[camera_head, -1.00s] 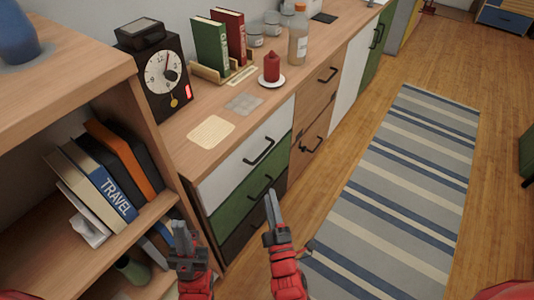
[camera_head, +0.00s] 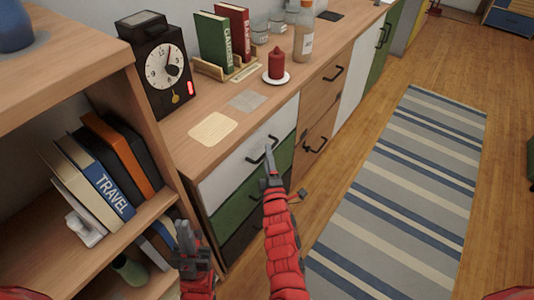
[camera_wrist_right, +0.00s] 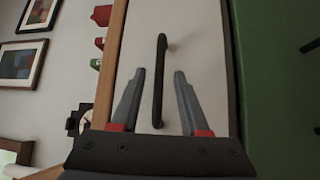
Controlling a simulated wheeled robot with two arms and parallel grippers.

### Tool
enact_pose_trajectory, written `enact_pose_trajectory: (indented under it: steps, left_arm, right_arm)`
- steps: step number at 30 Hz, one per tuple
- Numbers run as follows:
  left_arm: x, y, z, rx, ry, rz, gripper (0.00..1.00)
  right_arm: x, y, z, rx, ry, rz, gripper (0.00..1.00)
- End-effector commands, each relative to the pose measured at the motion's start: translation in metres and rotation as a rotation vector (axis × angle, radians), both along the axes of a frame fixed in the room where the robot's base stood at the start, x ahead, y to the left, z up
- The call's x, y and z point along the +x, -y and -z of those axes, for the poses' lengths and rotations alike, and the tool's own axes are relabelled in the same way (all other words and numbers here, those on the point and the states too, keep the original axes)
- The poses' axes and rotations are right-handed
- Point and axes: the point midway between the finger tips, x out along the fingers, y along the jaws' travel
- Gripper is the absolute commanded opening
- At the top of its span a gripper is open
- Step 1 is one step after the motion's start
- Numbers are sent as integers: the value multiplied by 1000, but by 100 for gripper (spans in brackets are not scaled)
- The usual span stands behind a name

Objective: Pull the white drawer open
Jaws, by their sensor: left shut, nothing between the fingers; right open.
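The white drawer (camera_head: 228,174) is the top drawer of the cabinet, and its front is flush with the cabinet. It has a black bar handle (camera_head: 262,151). My right gripper (camera_head: 269,156) is at the handle in the head view. In the right wrist view the handle (camera_wrist_right: 160,80) stands between the two open fingers of the right gripper (camera_wrist_right: 162,95), apart from both; the white drawer front (camera_wrist_right: 202,50) is behind it. My left gripper (camera_head: 183,236) is shut and empty, low in front of the bookshelf.
A green drawer (camera_head: 238,206) lies below the white one. The bookshelf (camera_head: 150,215) with books stands close on the left. A red candle (camera_head: 276,66), a bottle (camera_head: 304,40) and a clock (camera_head: 165,70) stand on the cabinet top. The striped rug (camera_head: 400,190) is clear.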

Motion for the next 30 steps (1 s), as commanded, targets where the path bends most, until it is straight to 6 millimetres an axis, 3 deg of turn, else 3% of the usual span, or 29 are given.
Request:
enact_pose_trajectory:
  steps: [5, 14, 22, 30]
  left_arm:
    - [0, 0, 5, 0, 0, 0, 0]
    - [0, 0, 5, 0, 0, 0, 0]
    - [0, 0, 5, 0, 0, 0, 0]
    - [0, 0, 5, 0, 0, 0, 0]
  right_arm:
    - [16, -1, -1, -2, 1, 1, 45]
    - [18, -3, -2, -1, 0, 0, 45]
    - [18, -2, -2, -1, 0, 0, 0]
    - [18, -2, -2, -1, 0, 0, 0]
